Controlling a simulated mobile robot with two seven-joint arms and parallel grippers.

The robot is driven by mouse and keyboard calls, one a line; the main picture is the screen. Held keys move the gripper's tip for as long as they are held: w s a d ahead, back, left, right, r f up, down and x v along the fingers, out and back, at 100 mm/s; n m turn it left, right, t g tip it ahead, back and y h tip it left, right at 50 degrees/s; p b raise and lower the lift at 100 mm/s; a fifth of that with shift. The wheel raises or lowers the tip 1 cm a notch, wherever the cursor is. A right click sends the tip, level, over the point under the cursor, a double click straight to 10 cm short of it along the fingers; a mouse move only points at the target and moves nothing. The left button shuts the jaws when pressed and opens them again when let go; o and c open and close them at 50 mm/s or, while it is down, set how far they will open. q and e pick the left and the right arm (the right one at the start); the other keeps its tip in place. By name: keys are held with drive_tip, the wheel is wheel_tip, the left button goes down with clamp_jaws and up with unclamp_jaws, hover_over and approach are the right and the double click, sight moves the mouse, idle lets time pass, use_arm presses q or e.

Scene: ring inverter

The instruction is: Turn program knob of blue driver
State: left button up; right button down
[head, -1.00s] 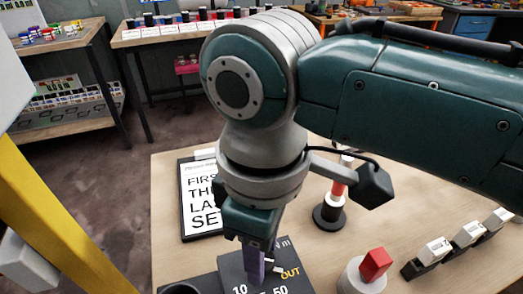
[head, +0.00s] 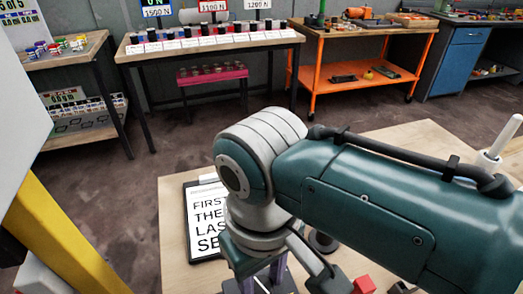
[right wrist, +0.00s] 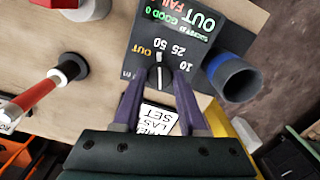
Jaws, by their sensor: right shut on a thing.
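The driver is a dark box (right wrist: 145,60) in the right wrist view, with a lit panel (right wrist: 178,22) reading OUT, FAIL and GOOD, and dial marks OUT, 10, 25 and 50. Its knob (right wrist: 158,75) shows a pale pointer. My right gripper (right wrist: 160,78) has its purple fingers on either side of the knob and is shut on it. In the head view the right gripper (head: 255,283) reaches down at the bottom edge, and its fingertips and the knob are mostly hidden or cut off. My left gripper is not in view.
A blue-rimmed cylinder (right wrist: 236,80) stands beside the box. A clipboard sign (head: 206,222) lies on the table. A red-topped post (right wrist: 40,95) and a red block on a pale base (right wrist: 85,8) stand nearby. Benches line the back wall; the floor between is clear.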

sight(261, 291)
drive_tip(key=shift+s+a+m, duration=0.1)
drive_tip(key=shift+s+m, duration=0.05)
drive_tip(key=shift+m, duration=0.15)
drive_tip(key=shift+c, duration=2.3)
unclamp_jaws()
drive_tip(key=shift+r+p, duration=0.6)
drive_tip(key=shift+p, duration=0.15)
drive_tip(key=r+p, duration=0.3)
drive_tip(key=p, duration=0.1)
drive_tip(key=r+p, duration=0.3)
drive_tip(key=p, duration=0.1)
drive_tip(key=shift+s+r, duration=0.2)
drive_tip(key=shift+r, duration=0.2)
